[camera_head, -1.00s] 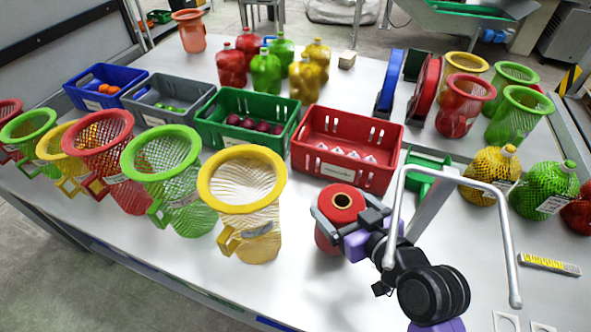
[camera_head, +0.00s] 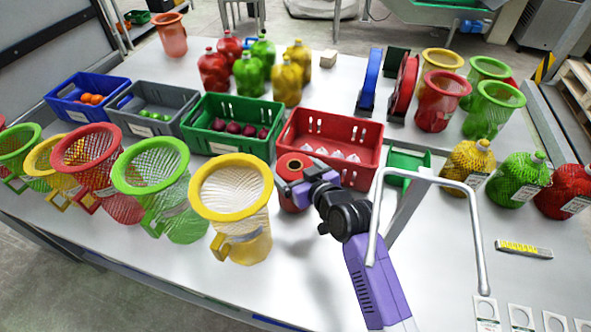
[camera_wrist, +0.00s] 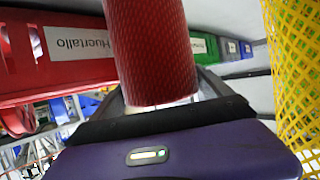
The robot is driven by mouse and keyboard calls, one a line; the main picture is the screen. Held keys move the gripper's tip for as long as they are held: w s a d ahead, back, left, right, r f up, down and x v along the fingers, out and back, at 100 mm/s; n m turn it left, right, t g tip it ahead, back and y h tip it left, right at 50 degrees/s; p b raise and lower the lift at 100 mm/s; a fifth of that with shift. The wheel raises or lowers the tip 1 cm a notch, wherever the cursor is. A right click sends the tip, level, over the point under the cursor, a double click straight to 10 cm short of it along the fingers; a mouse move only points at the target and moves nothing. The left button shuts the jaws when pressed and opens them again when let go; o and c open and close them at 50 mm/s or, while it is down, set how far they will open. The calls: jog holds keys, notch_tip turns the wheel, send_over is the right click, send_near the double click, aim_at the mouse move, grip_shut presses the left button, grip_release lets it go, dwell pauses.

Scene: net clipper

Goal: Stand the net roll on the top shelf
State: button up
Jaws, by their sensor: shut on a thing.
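The net roll is a red cylinder (camera_head: 291,196) with a dark core hole in its top. In the head view it is upright, between the yellow net funnel (camera_head: 232,184) and the red crate (camera_head: 327,165). My gripper (camera_head: 306,183) reaches it from the right and is shut around it. In the wrist view the red mesh roll (camera_wrist: 150,50) stands between the fingers, which are partly hidden by the gripper body. Whether its base touches the table cannot be told. I cannot make out a top shelf in these views.
Green, grey and blue crates stand left of the red one, holding produce. More net funnels line the front left edge. A bent metal tube frame (camera_head: 480,235) rises right of my arm. Filled net bags (camera_head: 468,165) stand at the right. The white table (camera_head: 300,290) in front is clear.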

jog(key=shift+f, duration=0.4)
jog(key=o, duration=1.8)
jog(key=shift+f, duration=0.1)
jog(key=shift+o, duration=0.2)
jog(key=b+v, duration=0.1)
jog(key=v, duration=1.1)
jog(key=shift+d, duration=0.1)
